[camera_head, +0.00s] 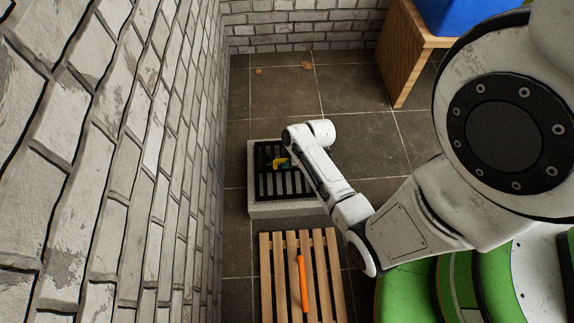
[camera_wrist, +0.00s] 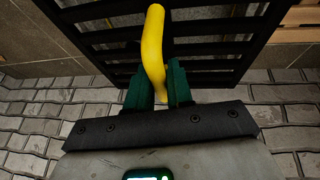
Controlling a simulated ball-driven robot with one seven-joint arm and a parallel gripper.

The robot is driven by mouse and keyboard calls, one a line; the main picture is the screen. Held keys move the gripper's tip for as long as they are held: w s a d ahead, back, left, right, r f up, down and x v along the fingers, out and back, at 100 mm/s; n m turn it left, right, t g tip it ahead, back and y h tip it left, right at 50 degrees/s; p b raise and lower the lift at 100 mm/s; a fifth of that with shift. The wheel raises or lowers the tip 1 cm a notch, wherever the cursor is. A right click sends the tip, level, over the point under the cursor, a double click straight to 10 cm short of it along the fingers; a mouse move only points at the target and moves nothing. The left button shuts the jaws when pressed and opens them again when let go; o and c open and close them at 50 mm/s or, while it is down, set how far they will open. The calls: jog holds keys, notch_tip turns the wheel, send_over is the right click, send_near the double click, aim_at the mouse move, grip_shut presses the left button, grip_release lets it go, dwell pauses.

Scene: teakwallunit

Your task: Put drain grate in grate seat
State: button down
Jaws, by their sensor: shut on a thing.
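The drain grate (camera_head: 265,186) is a black slatted square with a yellow handle. In the head view it lies over the grate seat (camera_head: 285,210), a pale grey raised square frame by the brick wall. The grate appears within the frame's outline; I cannot tell whether it rests in it or hangs just above. My gripper (camera_head: 280,163) is over the grate. In the wrist view my gripper (camera_wrist: 160,82), with green fingers, is shut on the yellow handle, and the black bars of the grate (camera_wrist: 215,48) spread behind it. My arm hides the grate's right part in the head view.
A wooden slatted rack (camera_head: 268,270) with an orange stick (camera_head: 303,283) on it lies just in front of the seat. The brick wall (camera_head: 130,130) runs close along the left. A wooden box (camera_head: 402,55) stands at the back right. Tiled floor behind the seat is mostly clear.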

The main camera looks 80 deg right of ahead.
notch_tip(320, 180, down, 3)
jog(key=shift+w+d+f+b, duration=0.15)
jog(key=shift+f+b, duration=0.05)
jog(key=shift+b, duration=0.7)
jog(key=c, duration=1)
grip_release()
jog(key=p+v, duration=0.7)
jog(key=v, duration=0.5)
jog(key=a+r+m+g, duration=0.2)
jog(key=a+r, duration=0.5)
jog(key=a, duration=0.3)
jog(key=w+a+r+m+g, duration=0.1)
jog(key=a+r+m, duration=0.1)
jog(key=a+r, duration=0.6)
jog(key=shift+a+m+g, duration=0.3)
jog(key=shift+a+g, duration=0.1)
jog(key=shift+a, duration=0.45)
